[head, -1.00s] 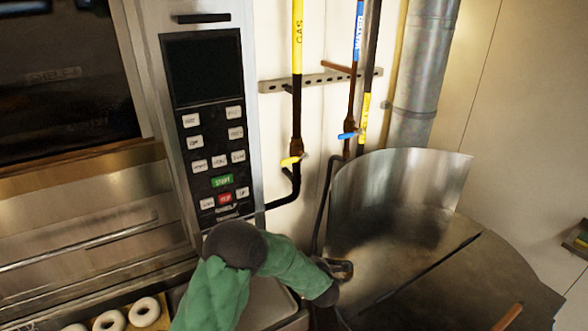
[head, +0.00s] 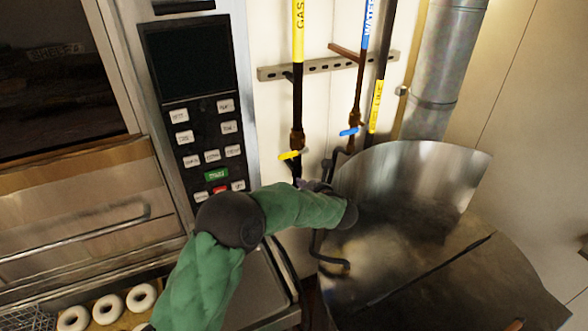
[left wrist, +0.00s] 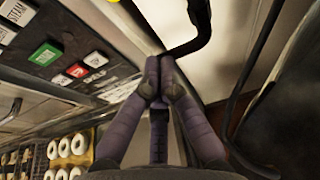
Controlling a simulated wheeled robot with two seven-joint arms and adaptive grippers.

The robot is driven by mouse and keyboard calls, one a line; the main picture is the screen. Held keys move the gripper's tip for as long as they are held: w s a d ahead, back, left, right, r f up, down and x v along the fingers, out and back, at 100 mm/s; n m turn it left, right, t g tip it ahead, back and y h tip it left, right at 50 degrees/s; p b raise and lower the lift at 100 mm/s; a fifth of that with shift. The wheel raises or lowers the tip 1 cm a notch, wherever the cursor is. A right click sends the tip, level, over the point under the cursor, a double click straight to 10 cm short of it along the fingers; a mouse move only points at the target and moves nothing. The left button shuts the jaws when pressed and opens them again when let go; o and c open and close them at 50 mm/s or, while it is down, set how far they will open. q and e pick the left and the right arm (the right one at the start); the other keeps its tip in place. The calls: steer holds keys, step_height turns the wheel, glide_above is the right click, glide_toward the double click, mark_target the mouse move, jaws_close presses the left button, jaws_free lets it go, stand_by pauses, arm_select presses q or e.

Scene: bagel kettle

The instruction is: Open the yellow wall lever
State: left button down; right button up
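The yellow lever (head: 289,155) sits on the dark lower part of the gas pipe (head: 298,100), under its yellow GAS label, and sticks out to the left and slightly down. My left gripper (head: 314,186) is just below the lever and partly hidden behind my green forearm. In the left wrist view the left gripper's two fingers (left wrist: 158,64) are together at the tips, with nothing seen between them. A bent black pipe (left wrist: 190,40) passes just beyond the tips. A small yellow patch at that view's top edge cannot be identified surely. My right gripper is not in view.
A blue lever (head: 349,132) on the water pipe is close to the right. The control panel (head: 200,120) stands to the left. A large metal kettle (head: 420,260) with a raised curved guard fills the lower right. Bagels (head: 107,308) lie at lower left.

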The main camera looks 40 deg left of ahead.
mark_target(294, 154)
arm_select(q)
steer(key=w+a+p, duration=0.4)
steer(key=a, duration=0.4)
steer(key=shift+a+r, duration=0.15)
steer(key=shift+r, duration=0.2)
steer(key=shift+w, duration=0.1)
